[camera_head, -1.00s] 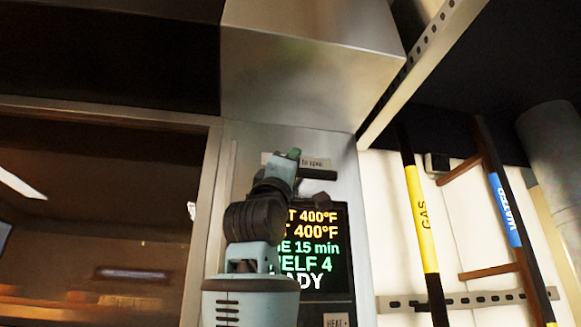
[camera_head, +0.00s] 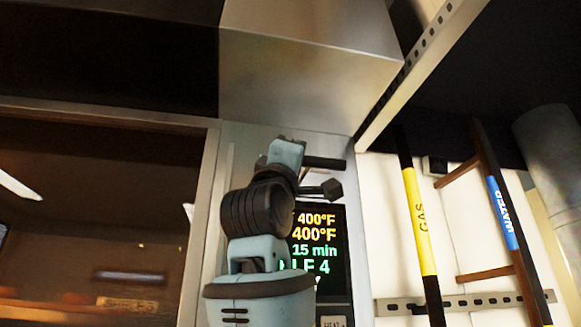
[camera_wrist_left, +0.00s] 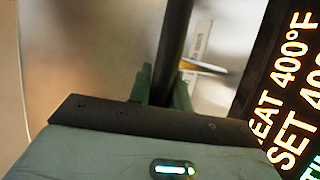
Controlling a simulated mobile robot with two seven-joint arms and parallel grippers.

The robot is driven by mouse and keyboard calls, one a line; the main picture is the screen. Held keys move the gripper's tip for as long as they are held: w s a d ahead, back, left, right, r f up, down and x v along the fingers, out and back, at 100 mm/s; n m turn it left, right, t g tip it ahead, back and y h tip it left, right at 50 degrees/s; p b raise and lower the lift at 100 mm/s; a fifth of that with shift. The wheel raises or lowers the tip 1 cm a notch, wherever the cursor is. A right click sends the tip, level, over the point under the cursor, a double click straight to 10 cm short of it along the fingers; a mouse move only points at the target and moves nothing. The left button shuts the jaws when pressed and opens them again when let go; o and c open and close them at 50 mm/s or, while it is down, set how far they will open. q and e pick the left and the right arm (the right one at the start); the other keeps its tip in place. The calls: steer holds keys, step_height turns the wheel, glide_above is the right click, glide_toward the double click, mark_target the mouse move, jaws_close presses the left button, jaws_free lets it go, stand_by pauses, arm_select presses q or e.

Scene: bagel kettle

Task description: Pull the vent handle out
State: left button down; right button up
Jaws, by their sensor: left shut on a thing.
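The vent handle is a black bar (camera_head: 325,163) that sticks out to the right of my left gripper (camera_head: 287,150), high on the steel panel above the oven display. In the left wrist view the black bar (camera_wrist_left: 177,38) runs down between the two green fingers of my left gripper (camera_wrist_left: 162,85), which is shut on it. A thin pale rod (camera_wrist_left: 205,68) shows beside the bar. My own wrist hides part of the handle and its mount in the head view. My right gripper is in neither view.
The lit display (camera_head: 318,245) lies just below and right of my wrist. A dark oven window (camera_head: 95,215) is at the left. A steel hood (camera_head: 305,70) juts out above. Yellow GAS (camera_head: 420,220) and blue WATER (camera_head: 503,212) pipes stand at the right.

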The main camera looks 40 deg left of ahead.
arm_select(q)
steer(key=shift+s+d, duration=0.45)
steer(key=shift+d, duration=0.2)
steer(key=shift+w+a+f, duration=0.1)
steer(key=shift+w, duration=0.05)
steer(key=c, duration=1.6)
jaws_free()
steer(key=o, duration=0.3)
steer(key=shift+s+d, duration=0.2)
steer(key=shift+s, duration=0.05)
steer(key=shift+a, duration=0.1)
steer(key=shift+f, duration=0.15)
steer(key=b+v, duration=0.1)
steer(key=v, duration=0.6)
steer(key=shift+s, duration=0.2)
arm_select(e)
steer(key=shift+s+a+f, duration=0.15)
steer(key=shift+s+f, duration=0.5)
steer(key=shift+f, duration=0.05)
